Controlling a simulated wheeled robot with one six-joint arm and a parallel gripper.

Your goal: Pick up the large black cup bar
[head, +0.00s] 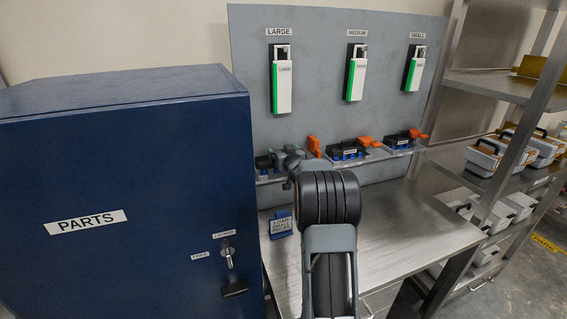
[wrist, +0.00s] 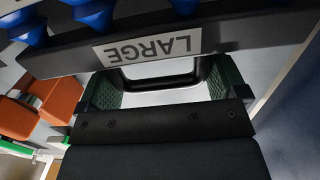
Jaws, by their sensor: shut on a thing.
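The large black cup bar (wrist: 235,32) fills the top of the wrist view. It carries an upside-down LARGE label, blue suction cups and a black loop handle (wrist: 160,82). My gripper (wrist: 163,92), with green pads on its fingers, is shut on the handle, one pad at each side. In the head view the bar (head: 264,163) is at the left end of the row below the panel, partly hidden by my gripper (head: 290,164) and arm. I cannot tell whether the bar still rests on its holder.
Medium (head: 348,152) and small (head: 403,139) cup bars sit to the right with orange clamps. An orange clamp (head: 314,147) is close beside my gripper. A blue PARTS cabinet (head: 120,180) stands left. The steel table (head: 400,220) has clear room; a shelf rack (head: 500,165) stands right.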

